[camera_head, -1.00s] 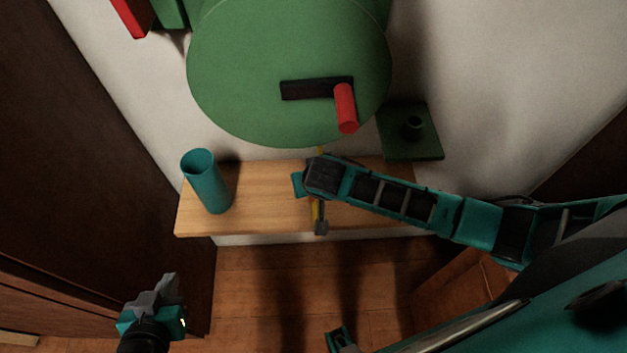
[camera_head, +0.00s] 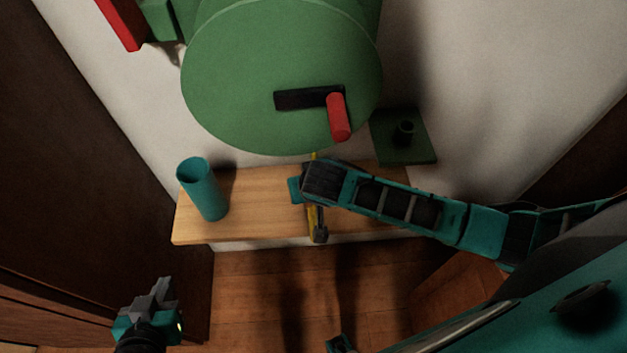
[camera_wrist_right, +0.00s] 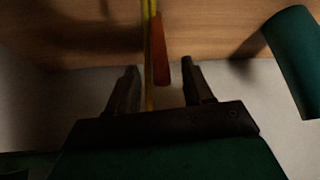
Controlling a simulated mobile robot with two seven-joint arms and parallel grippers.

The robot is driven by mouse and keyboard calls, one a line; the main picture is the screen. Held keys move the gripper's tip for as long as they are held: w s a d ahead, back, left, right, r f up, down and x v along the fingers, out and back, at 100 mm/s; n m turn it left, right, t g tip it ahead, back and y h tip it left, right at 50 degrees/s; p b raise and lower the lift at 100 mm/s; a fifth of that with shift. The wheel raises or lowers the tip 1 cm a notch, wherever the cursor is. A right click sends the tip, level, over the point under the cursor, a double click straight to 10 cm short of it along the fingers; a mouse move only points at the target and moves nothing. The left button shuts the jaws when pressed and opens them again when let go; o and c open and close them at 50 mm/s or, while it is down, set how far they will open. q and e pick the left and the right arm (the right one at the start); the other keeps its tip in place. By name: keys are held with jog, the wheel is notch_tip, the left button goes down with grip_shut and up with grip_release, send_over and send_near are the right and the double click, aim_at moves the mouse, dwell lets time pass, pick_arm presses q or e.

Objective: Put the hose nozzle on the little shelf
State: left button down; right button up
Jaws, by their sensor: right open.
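The hose nozzle shows in the head view as a yellow piece with a dark grey end (camera_head: 319,234), at the front edge of the wooden shelf (camera_head: 255,207). My right arm covers its upper part. In the right wrist view the yellow nozzle with an orange-red lever (camera_wrist_right: 159,52) lies between the fingers of my right gripper (camera_wrist_right: 161,88), with gaps on both sides. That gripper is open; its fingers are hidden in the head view. I cannot tell whether the nozzle rests on the shelf or hangs before it. My left gripper (camera_head: 160,297) is low at the left, away from the shelf.
A teal cup (camera_head: 203,190) stands on the shelf's left part. A large green hose reel (camera_head: 240,90) with a red-handled crank (camera_head: 339,118) overhangs the shelf. A dark green plate with a knob (camera_head: 422,148) is on the wall. The wooden floor below is clear.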

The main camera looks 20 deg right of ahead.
jog(key=p+v, duration=0.2)
jog(key=v, duration=0.6)
jog(key=s+d+f+n+t+y, duration=0.2)
jog(key=s+d+f+n+t, duration=0.1)
jog(key=s, duration=0.3)
jog(key=shift+s+d+f+n+t+y, duration=0.3)
jog(key=shift+f+n+t, duration=0.1)
jog(key=shift+f+t, duration=0.45)
jog(key=shift+a, duration=0.1)
dwell(0.5)
